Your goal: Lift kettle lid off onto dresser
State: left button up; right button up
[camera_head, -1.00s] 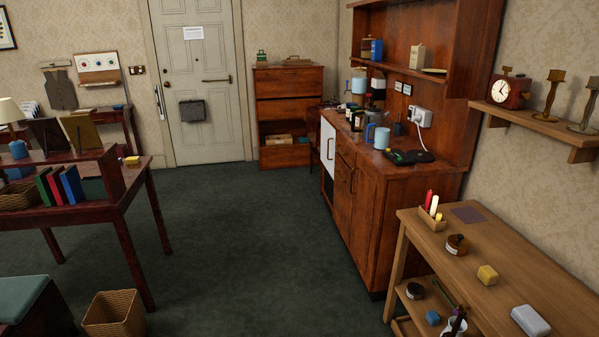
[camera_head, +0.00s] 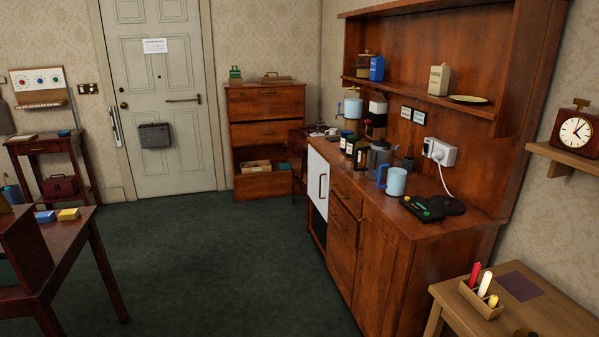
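The wooden dresser (camera_head: 375,258) stands along the right wall, with a worktop, an upper shelf and a white door panel. A grey pot-like vessel (camera_head: 379,153) stands on its worktop and may be the kettle; at this size I cannot make out its lid. A light blue jug or mug (camera_head: 396,182) with a blue handle stands in front of it. A black device with green marks (camera_head: 422,208) and a dark round disc (camera_head: 447,205) lie nearer on the worktop. Neither of my grippers shows.
Dark bottles (camera_head: 361,157) and dispensers stand at the worktop's far end. A white plug (camera_head: 439,151) with a cord is on the dresser back. A side table with a candle box (camera_head: 481,299) is at lower right. Open green carpet (camera_head: 215,255) lies left of the dresser.

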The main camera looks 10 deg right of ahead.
aim_at(382, 144)
jog(key=i+l+z, duration=0.2)
jog(key=i+z, duration=0.65)
jog(key=i, duration=0.2)
jog(key=i+j+z, duration=0.15)
jog(key=i+z, duration=0.25)
jog(key=i+j+z, duration=0.45)
jog(key=i, duration=0.15)
jog(key=i+l, duration=0.05)
jog(key=l, duration=0.05)
